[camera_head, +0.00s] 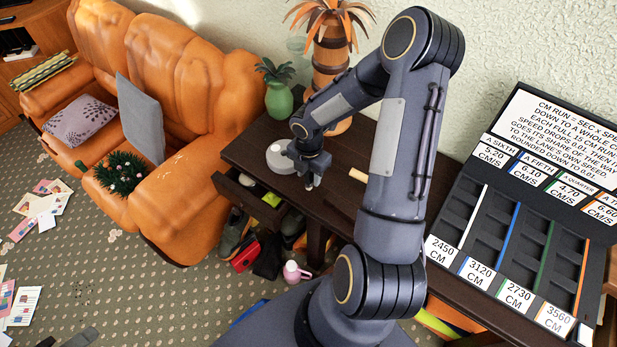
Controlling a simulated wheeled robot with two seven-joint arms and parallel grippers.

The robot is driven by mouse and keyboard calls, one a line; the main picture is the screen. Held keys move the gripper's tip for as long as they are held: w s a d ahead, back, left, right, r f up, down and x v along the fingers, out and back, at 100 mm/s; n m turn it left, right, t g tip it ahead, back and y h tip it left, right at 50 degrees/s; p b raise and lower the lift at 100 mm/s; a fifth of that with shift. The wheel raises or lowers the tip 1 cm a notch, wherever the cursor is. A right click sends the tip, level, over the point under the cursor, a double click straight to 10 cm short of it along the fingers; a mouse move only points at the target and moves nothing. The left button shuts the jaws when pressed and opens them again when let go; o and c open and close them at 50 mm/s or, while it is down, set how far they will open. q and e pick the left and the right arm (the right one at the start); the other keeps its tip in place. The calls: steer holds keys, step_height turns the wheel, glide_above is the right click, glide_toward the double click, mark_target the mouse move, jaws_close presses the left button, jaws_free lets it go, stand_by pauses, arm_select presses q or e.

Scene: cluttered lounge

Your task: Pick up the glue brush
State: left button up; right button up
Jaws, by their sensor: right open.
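I cannot pick out the glue brush for certain. A small pale wooden piece (358,175) lies on the dark wooden table (345,195), partly behind my arm, and I cannot tell what it is. My right gripper (312,183) points down over the table's front part, left of the pale piece. It is open, with nothing seen between its fingers. A round white object (279,158) is just left of the gripper. My left gripper is not in view.
An open drawer (262,207) with small items juts from the table's front. A green vase (279,101) and a pineapple-like planter (330,62) stand behind. A black sign board (505,235) is at right, and an orange sofa (190,80) at left.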

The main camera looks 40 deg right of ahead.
steer(key=shift+f, duration=0.2)
jaws_close()
stand_by(0.3)
